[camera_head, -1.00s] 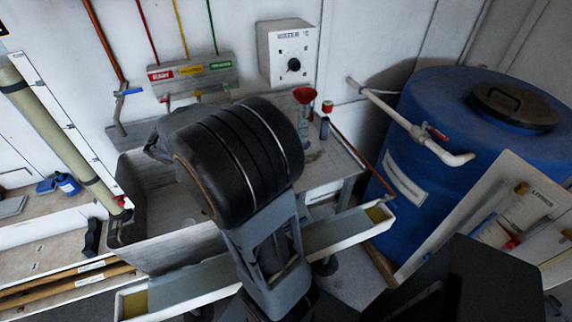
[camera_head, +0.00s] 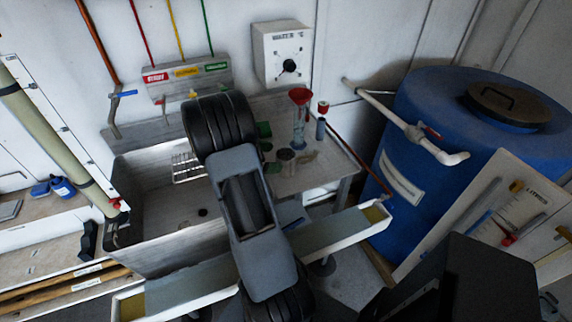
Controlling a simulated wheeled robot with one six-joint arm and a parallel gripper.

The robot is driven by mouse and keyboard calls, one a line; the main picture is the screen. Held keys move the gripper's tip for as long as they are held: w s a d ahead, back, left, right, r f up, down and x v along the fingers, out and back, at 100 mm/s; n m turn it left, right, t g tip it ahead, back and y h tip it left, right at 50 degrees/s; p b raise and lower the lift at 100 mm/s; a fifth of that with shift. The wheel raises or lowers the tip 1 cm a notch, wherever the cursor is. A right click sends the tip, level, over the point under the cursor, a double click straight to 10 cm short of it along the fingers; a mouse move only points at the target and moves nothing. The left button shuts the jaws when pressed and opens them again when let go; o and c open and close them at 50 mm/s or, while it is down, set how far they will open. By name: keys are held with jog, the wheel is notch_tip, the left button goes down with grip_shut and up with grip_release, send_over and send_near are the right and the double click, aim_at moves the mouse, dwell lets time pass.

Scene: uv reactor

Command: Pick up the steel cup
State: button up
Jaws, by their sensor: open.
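A small steel cup (camera_head: 286,155), grey and cylindrical with a dark open top, stands upright on the drainboard (camera_head: 318,172) right of the sink basin. My gripper (camera_head: 271,149) shows only in part, as dark green pieces just left of the cup. The rest of it is hidden behind my black wrist joint and grey arm link. It looks open and empty, with a piece above and a piece below the cup's left side. I cannot tell whether it touches the cup.
A glass cylinder with a red funnel (camera_head: 300,97) and a small grey cylinder (camera_head: 321,128) stand behind the cup. A wire rack (camera_head: 186,168) is in the sink (camera_head: 160,210). A blue tank (camera_head: 420,170) stands right; a white trough (camera_head: 340,230) runs in front.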

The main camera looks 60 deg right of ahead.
aim_at(286, 158)
jog(key=shift+p+x, duration=0.45)
jog(key=shift+x, duration=2.5)
jog(key=shift+a+f, duration=0.1)
jog(key=shift+a, duration=0.05)
jog(key=shift+c, duration=0.3)
jog(key=c, duration=0.9)
jog(key=shift+c, duration=0.2)
